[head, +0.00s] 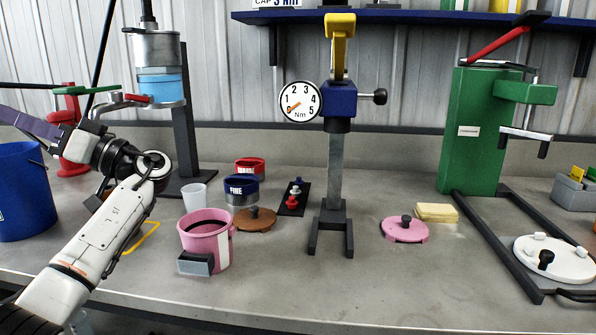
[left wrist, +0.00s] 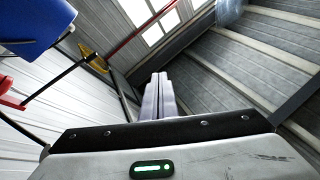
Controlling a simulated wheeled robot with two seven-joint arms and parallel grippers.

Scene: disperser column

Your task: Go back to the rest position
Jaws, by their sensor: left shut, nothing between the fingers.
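My left arm (head: 95,240) comes in from the lower left in the head view and bends back toward the left edge. Its left gripper (head: 22,122) points left there, above the blue bucket. In the left wrist view the two fingers of the left gripper (left wrist: 160,80) are together with nothing between them. They point toward the ribbed wall and windows. My right gripper is in neither view.
A blue bucket (head: 25,195) and a red stand (head: 72,160) are close to my left arm. The disperser column with a metal pot (head: 155,48) stands behind it. A pink bucket (head: 205,240), gauge stand (head: 335,170) and green press (head: 475,130) are further right.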

